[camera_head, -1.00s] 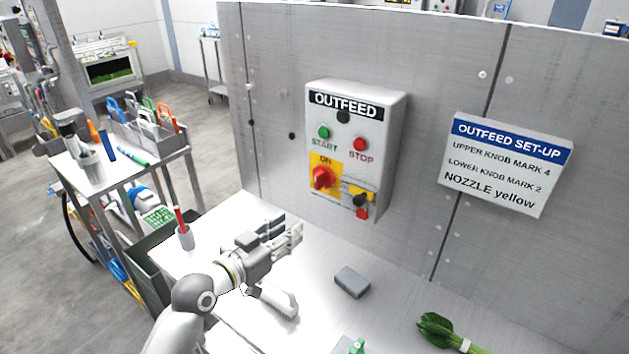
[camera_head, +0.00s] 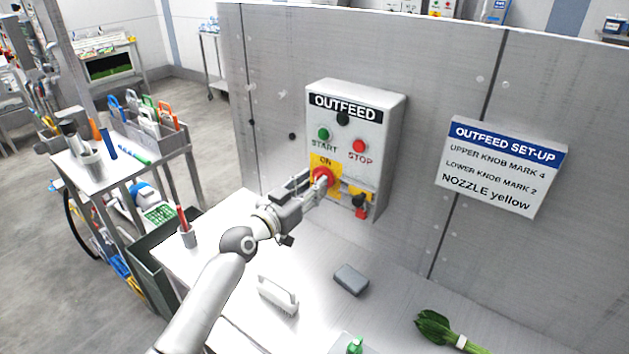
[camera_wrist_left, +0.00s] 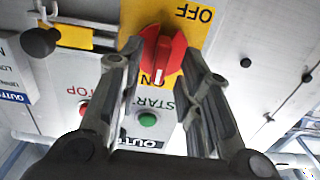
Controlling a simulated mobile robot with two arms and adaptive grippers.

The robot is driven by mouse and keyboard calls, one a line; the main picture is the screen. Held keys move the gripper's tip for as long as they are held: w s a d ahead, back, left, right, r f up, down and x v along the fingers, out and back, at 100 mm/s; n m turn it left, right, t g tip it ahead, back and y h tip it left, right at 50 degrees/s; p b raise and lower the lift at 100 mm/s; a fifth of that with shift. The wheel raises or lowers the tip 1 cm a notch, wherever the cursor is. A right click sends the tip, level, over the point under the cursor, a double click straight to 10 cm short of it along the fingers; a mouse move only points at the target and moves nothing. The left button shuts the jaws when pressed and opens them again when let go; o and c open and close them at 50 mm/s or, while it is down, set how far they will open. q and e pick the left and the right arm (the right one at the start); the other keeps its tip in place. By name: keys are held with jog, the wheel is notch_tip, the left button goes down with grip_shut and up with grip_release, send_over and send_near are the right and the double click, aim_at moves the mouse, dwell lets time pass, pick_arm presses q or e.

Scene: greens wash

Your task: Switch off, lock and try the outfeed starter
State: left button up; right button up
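The grey OUTFEED starter box (camera_head: 388,140) is fixed to the metal wall, with a green START button (camera_head: 323,134), a red STOP button (camera_head: 359,146) and a dark round lamp (camera_head: 343,118). Its red rotary switch (camera_head: 321,177) on a yellow plate points to ON. In the left wrist view the switch (camera_wrist_left: 162,55) sits between the fingertips of my left gripper (camera_wrist_left: 166,62), which are spread with gaps beside it. In the head view my left gripper (camera_head: 318,186) partly hides the switch. A black knob and a red piece (camera_head: 361,212) are at the box's lower right. My right gripper is not in view.
A grey block (camera_head: 351,279), a white brush-like item (camera_head: 278,296) and bundled greens (camera_head: 440,328) lie on the metal table. A cup with a red pen (camera_head: 188,237) stands at left. A set-up sign (camera_head: 503,165) hangs right.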

pick_arm(q)
jog(key=shift+x, duration=0.8)
jog(key=shift+c, duration=0.3)
grip_shut()
